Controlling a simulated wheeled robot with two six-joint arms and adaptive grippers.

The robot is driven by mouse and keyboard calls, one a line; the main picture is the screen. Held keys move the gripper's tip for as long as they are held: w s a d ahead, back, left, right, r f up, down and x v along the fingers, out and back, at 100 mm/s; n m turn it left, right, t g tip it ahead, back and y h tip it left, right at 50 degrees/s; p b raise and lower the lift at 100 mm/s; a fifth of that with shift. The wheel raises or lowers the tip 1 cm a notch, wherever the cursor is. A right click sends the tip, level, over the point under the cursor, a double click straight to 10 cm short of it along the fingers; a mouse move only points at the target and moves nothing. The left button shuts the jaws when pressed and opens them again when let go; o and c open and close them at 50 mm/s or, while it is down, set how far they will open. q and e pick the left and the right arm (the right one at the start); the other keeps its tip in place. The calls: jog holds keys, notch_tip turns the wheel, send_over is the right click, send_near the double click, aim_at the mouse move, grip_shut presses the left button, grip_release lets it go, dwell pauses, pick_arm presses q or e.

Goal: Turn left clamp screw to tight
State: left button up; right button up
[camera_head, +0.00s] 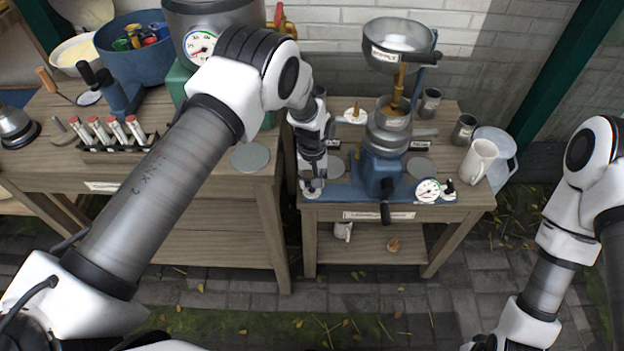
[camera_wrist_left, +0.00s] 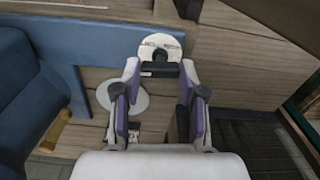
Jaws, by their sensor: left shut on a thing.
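The left clamp screw has a black crossbar handle (camera_wrist_left: 160,69) in front of a round white labelled plate (camera_wrist_left: 160,42), at the edge of the blue base (camera_wrist_left: 95,40). My left gripper (camera_wrist_left: 160,78) has a fingertip on each side of the handle and is shut on it. In the head view my left gripper (camera_head: 312,186) points down at the left front corner of the blue base (camera_head: 350,194), and it hides the screw there. My right gripper (camera_head: 484,342) is at the bottom edge, partly cut off and away from the table; its fingers are not clear.
A blue churn stand (camera_head: 381,172) with a metal bowl (camera_head: 392,50) above stands on the small wooden table. A gauge (camera_head: 428,190) and another black screw (camera_head: 449,187) are at the right front. The left bench (camera_head: 215,180) adjoins closely.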

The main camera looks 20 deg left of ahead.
pick_arm(q)
jog(key=shift+f+m, duration=0.1)
jog(key=shift+m, duration=0.4)
jog(key=o, duration=1.1)
jog(key=shift+o, duration=0.2)
notch_tip(320, 180, up, 12)
